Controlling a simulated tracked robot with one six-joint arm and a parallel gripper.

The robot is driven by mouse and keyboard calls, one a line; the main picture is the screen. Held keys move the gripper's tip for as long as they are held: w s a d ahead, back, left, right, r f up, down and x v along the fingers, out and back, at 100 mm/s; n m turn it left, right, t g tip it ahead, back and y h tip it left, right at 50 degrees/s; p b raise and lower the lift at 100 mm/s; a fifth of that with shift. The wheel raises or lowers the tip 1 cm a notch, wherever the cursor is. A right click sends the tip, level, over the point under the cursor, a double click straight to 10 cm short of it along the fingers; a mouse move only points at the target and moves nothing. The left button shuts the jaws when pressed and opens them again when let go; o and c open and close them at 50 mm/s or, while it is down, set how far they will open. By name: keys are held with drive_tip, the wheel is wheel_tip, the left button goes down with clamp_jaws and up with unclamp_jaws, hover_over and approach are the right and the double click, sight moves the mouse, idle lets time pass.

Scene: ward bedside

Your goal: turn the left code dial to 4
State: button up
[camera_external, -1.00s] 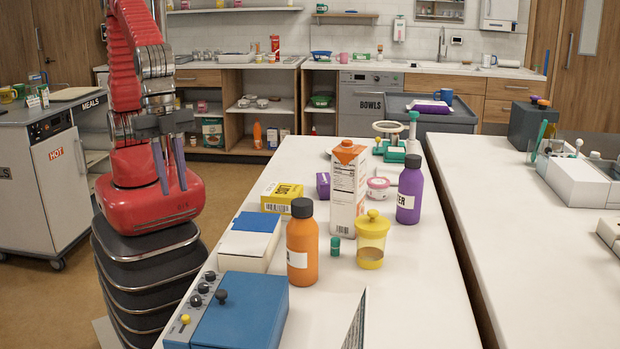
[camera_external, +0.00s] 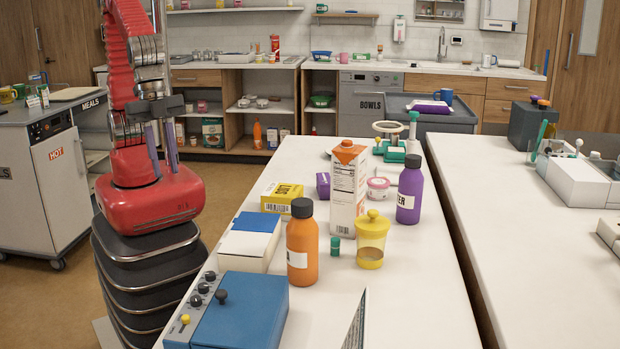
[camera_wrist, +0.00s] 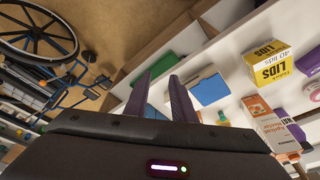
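A blue box (camera_external: 243,314) stands at the near left end of the white table in the external view. Its grey side panel carries a row of small dark dials (camera_external: 203,288) and a yellow knob (camera_external: 185,319); a black knob (camera_external: 221,296) stands on top. The dials' numbers are too small to read, and I cannot tell which is the left code dial. My gripper (camera_external: 165,168) hangs above the red base, left of and beyond the box, apart from it. In the wrist view its two fingers (camera_wrist: 159,88) are spread with nothing between them.
A white box with a blue top (camera_external: 248,244), a yellow box (camera_external: 282,197), an orange bottle (camera_external: 302,250), a carton (camera_external: 347,193) and a yellow-lidded jar (camera_external: 371,243) stand beyond the blue box. The table right of the jar is mostly clear. A wheelchair (camera_wrist: 38,40) shows in the wrist view.

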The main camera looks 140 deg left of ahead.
sight(210, 273)
drive_tip(key=shift+f, duration=0.1)
drive_tip(key=w+d+r+t, duration=0.1)
drive_tip(key=w, duration=1)
drive_tip(key=w+d+r+t, duration=0.1)
drive_tip(key=w, duration=1)
drive_tip(key=shift+w+d+r+m+h, duration=0.25)
drive_tip(key=shift+d+m+h, duration=0.05)
drive_tip(key=x, duration=1.3)
drive_tip(key=shift+f, duration=0.45)
drive_tip(key=shift+c, duration=0.3)
